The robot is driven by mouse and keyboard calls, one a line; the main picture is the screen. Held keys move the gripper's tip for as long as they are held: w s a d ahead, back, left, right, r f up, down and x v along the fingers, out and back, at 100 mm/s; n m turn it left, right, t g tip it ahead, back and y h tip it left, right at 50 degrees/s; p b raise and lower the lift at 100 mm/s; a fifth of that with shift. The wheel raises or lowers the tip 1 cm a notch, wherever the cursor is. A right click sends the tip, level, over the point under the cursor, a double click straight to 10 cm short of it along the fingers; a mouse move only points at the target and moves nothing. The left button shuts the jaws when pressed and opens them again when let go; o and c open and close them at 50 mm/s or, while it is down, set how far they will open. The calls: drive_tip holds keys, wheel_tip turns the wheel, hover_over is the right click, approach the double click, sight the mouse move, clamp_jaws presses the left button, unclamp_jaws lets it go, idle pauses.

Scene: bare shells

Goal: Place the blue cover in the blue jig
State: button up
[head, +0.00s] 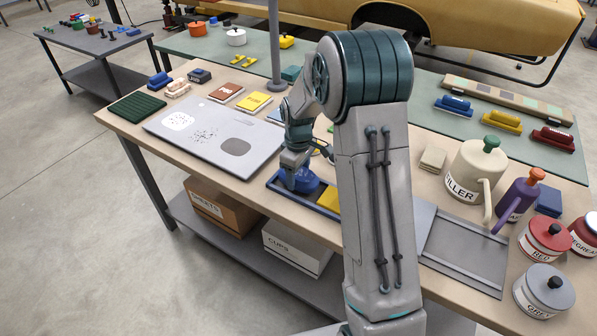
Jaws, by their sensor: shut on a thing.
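My gripper (295,169) points down over a dark-blue-rimmed tray (281,190) near the front edge of the wooden-topped table. It is shut on a blue piece (302,182), which looks like the blue cover. The blue piece is at the tray's left part; I cannot tell whether it touches the tray floor. The fingertips are mostly hidden. My arm hides the tray's right end. I cannot make out the blue jig for certain; a blue object (159,80) stands at the table's back left.
A yellow piece (329,198) lies in the tray beside the blue one. A flat grey panel (205,135) lies to the left. A grey post (275,50) rises behind.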

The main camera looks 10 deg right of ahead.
drive_tip(key=shift+f, duration=0.1)
drive_tip(key=shift+f+b, duration=0.4)
drive_tip(key=shift+b, duration=0.05)
drive_tip(key=shift+f, duration=0.15)
drive_tip(key=o, duration=1)
